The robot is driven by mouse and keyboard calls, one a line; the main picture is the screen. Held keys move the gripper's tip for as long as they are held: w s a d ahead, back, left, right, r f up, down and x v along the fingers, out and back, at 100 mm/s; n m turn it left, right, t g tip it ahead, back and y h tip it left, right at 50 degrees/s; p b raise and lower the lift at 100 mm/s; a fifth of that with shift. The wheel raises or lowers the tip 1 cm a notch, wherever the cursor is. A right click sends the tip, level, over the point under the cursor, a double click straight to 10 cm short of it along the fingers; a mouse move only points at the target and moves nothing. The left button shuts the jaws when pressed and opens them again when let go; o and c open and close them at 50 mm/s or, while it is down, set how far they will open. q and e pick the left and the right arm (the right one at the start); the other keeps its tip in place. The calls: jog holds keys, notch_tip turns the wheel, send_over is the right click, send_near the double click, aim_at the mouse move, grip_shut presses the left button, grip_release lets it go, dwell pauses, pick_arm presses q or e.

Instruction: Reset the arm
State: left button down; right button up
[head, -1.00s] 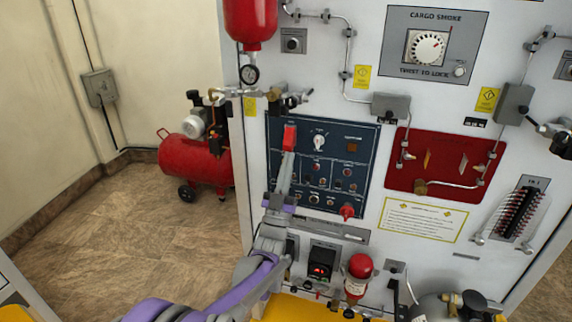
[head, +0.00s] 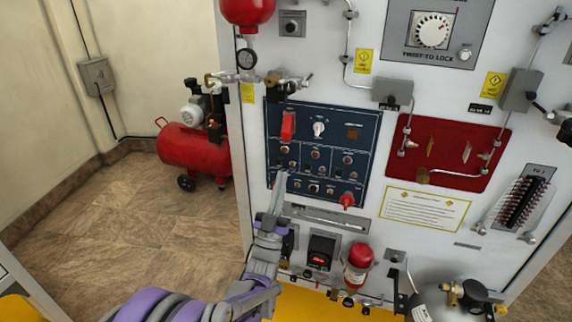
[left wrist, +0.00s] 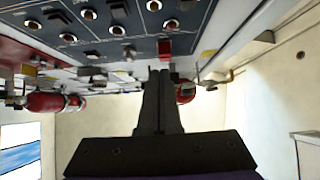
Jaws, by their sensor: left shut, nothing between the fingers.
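My left gripper (head: 279,182) is shut and empty. In the head view it points up in front of the lower left of the dark blue control panel (head: 325,133), below a red switch cover (head: 288,126). I cannot tell whether its tips touch the panel. In the left wrist view the closed fingers (left wrist: 160,75) reach toward the panel (left wrist: 130,25), which fills the top with its knobs and switches. My right gripper is not in view.
A white trainer board (head: 385,60) carries a red plate (head: 450,150), pipes and valves. A red bottle (head: 358,262) and a grey cylinder (head: 430,302) stand low on its front. A red compressor (head: 190,150) stands on the open floor (head: 130,220) at left.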

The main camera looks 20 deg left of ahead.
pick_arm(q)
jog(key=s+f+g+y, duration=0.1)
jog(key=s+f+g, duration=1.1)
jog(key=s, duration=0.5)
jog(key=s+f+g, duration=1.1)
jog(key=s+f, duration=0.1)
jog(key=s, duration=0.4)
notch_tip(320, 180, up, 15)
jog(key=w+p, duration=0.1)
jog(key=p, duration=1.2)
jog(key=shift+w+d, duration=0.25)
jog(key=shift+d, duration=0.2)
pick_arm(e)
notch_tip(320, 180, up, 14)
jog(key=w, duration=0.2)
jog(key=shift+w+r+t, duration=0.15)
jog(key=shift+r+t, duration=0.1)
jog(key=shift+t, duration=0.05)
pick_arm(q)
jog(key=shift+s, duration=0.2)
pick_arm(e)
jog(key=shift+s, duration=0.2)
